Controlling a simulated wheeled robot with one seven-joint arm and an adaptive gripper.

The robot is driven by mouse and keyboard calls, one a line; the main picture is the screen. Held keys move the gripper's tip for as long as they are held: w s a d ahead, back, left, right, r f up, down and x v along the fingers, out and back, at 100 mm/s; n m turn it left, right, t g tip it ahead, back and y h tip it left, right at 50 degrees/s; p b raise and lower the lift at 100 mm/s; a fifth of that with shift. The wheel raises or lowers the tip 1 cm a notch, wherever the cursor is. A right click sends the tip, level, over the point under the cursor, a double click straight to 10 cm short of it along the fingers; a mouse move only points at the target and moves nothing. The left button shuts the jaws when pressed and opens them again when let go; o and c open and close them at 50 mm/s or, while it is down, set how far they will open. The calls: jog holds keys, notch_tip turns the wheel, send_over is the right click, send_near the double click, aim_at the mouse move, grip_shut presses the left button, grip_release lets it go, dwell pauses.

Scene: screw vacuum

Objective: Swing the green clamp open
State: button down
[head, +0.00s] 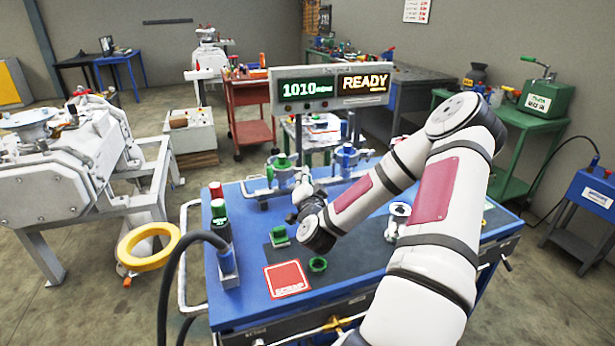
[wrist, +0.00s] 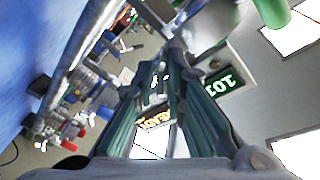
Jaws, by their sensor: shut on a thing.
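The green clamp (head: 282,162) sits on the pipework at the back edge of the blue bench, left of a similar blue fitting (head: 347,158). My gripper (head: 304,184) is close to its right side in the head view, and my forearm reaches in from the right. In the wrist view the two fingers of my gripper (wrist: 168,62) close in on a grey part at their tips. I take it to be part of the green clamp, but the contact is small and partly hidden by the fingers. How far the clamp is open cannot be told.
A lit display (head: 332,88) reading READY stands just behind the clamps. A signal post (head: 221,225) and a red square plate (head: 287,277) are at the bench's left. A green block (head: 279,236) and a green ring (head: 318,264) lie in front of my gripper.

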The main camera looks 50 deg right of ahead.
jog(key=shift+w+a+r+y, duration=0.25)
jog(key=shift+w+a+y, duration=0.05)
jog(key=shift+w+a, duration=0.1)
jog(key=c, duration=1.6)
grip_release()
jog(key=shift+a, duration=0.1)
jog(key=shift+o, duration=0.2)
jog(key=shift+s+f, duration=0.1)
jog(key=shift+s, duration=0.05)
jog(key=v, duration=0.7)
jog(key=shift+s+f, duration=0.1)
